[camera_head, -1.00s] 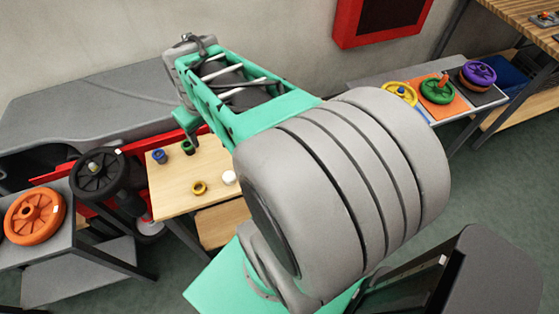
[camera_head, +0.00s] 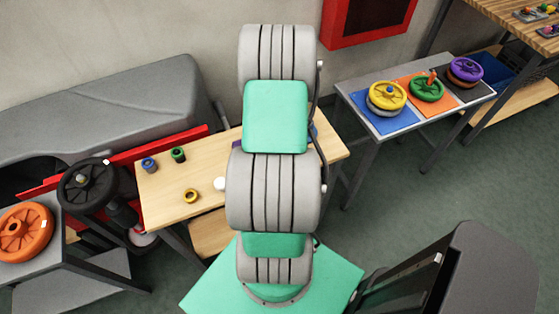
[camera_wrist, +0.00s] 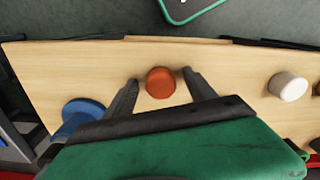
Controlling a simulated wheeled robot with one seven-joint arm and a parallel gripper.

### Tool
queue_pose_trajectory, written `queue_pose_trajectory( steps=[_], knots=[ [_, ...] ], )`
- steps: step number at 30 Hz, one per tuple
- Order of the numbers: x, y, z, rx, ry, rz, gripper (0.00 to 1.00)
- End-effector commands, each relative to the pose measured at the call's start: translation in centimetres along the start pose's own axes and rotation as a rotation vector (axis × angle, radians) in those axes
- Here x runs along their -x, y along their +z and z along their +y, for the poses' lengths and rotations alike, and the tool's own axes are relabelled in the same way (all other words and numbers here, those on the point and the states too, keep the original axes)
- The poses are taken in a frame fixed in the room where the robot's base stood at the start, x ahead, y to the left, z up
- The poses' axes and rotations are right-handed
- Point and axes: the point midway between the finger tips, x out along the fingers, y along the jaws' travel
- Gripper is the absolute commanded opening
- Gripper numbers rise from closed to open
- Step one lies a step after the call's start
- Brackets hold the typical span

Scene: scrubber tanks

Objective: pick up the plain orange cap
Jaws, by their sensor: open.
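The plain orange cap (camera_wrist: 160,82) stands on the wooden table (camera_wrist: 60,62) in the wrist view, between the two fingers of my gripper (camera_wrist: 160,80). The fingers are apart, one on each side of the cap, with a small gap visible on both sides. I cannot tell the height of the fingertips over the table. In the head view my arm hides the cap and my gripper.
In the wrist view a blue cap (camera_wrist: 82,115) is left of my gripper and a white cap (camera_wrist: 288,86) is to the right. In the head view blue (camera_head: 148,164), green (camera_head: 178,154) and yellow (camera_head: 190,196) caps stand on the table's left part.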

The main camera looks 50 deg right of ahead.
Motion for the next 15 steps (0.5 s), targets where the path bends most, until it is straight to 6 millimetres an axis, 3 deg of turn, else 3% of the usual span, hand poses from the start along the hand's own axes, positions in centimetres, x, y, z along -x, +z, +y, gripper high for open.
queue_pose_trajectory(
  steps=[4, 15],
  knots=[
    [0.04, -0.04, 0.02, 0.0, 0.001, 0.001, 0.64],
    [0.08, -0.05, 0.01, 0.0, 0.001, 0.001, 0.34]
  ],
)
